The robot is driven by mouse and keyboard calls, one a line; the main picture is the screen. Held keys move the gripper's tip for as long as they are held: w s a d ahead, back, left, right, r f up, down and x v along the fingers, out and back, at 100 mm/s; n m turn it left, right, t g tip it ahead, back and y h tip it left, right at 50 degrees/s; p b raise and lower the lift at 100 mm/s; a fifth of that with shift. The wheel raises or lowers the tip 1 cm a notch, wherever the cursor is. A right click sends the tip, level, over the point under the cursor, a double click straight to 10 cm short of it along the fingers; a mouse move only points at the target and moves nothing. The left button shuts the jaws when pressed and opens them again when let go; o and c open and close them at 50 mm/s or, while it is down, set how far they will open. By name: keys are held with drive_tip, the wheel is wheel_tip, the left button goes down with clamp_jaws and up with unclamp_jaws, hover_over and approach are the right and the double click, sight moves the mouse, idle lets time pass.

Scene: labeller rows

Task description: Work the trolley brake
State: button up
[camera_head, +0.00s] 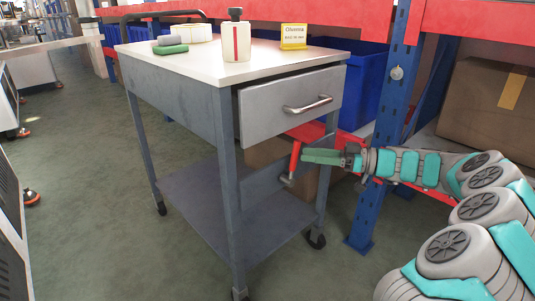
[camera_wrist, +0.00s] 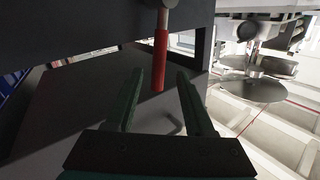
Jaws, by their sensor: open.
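The grey trolley (camera_head: 228,180) has a white top, one drawer and a lower shelf. Its brake lever (camera_head: 295,160) has a red grip and rises from a metal pivot (camera_head: 287,181) on a grey panel below the drawer. My gripper (camera_head: 305,156) comes in from the right, its green fingers at the red grip. In the wrist view the red brake lever (camera_wrist: 160,60) shows between the tips of my open gripper (camera_wrist: 160,76). A gap shows on each side of it; I cannot tell how deep it sits between the fingers.
The drawer front (camera_head: 290,104) stands slightly out above my gripper. A bottle (camera_head: 237,42), a yellow sign (camera_head: 293,36) and small items stand on the trolley top. A blue rack post (camera_head: 391,100) and a cardboard box (camera_head: 490,105) are close behind my arm.

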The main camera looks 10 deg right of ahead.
sight(292, 162)
drive_tip(key=x, duration=0.7)
drive_tip(key=shift+w+a, duration=0.25)
drive_tip(key=shift+a, duration=0.1)
clamp_jaws()
idle(1.1)
